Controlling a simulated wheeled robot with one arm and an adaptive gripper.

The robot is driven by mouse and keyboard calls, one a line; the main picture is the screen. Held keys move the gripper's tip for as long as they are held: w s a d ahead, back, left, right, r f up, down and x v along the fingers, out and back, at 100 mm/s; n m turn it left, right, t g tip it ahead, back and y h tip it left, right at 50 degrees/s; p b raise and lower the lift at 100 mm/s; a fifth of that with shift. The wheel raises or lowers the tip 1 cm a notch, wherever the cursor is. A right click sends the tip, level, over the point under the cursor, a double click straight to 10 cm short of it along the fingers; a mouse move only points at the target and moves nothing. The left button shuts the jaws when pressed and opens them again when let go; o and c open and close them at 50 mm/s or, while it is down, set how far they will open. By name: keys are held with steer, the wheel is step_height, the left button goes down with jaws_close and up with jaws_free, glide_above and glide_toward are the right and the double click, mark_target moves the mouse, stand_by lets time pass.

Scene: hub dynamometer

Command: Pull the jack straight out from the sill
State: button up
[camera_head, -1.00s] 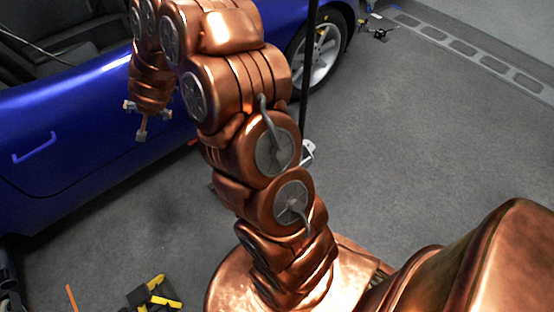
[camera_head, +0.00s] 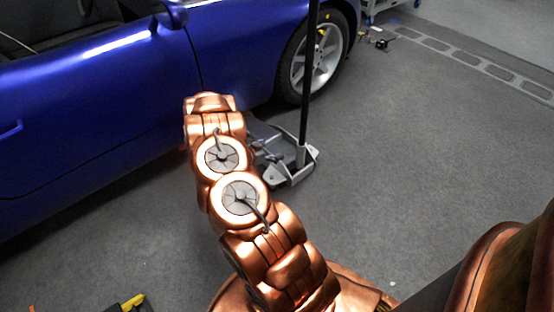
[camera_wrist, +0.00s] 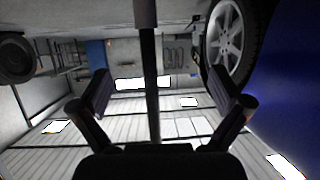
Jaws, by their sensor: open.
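The jack (camera_head: 290,170) is a low grey floor jack on the floor beside the blue car's sill, partly hidden by my arm. Its long black handle (camera_head: 308,80) stands nearly upright from its near right end. In the wrist view, which looks upside down, the handle (camera_wrist: 151,85) runs vertically between my spread fingers, with a grey collar at the top. My gripper (camera_wrist: 163,97) is open, and neither finger appears to touch the handle. I cannot tell how deep the handle lies between them. In the head view my gripper is hidden behind my arm.
The blue car (camera_head: 90,110) fills the left, its wheel (camera_head: 318,55) just behind the handle. A yellow and black object (camera_head: 130,304) lies at the bottom left. Small items (camera_head: 380,42) lie on the floor beyond the wheel. The grey floor to the right is clear.

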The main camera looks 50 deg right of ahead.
mark_target(302, 143)
steer(key=shift+g+h, duration=0.3)
steer(key=shift+g, duration=0.1)
steer(key=shift+s+a+f+b+x, duration=0.1)
steer(key=shift+s+b+x, duration=0.35)
steer(key=shift+x, duration=2.35)
steer(key=shift+s+a+f+b+x, duration=0.15)
steer(key=shift+b+x, duration=0.5)
steer(key=shift+x, duration=2.1)
steer(key=shift+s+b+x, duration=0.3)
steer(key=shift+b+x, duration=0.25)
steer(key=shift+x, duration=2.25)
steer(key=s+a+b, duration=0.1)
steer(key=s+a, duration=0.2)
steer(key=s, duration=1.4)
steer(key=s+a+b, duration=0.1)
steer(key=s+a, duration=0.3)
steer(key=s, duration=1.2)
steer(key=w+p+v, duration=0.1)
steer(key=p+v, duration=1)
steer(key=p, duration=0.1)
steer(key=shift+r, duration=0.25)
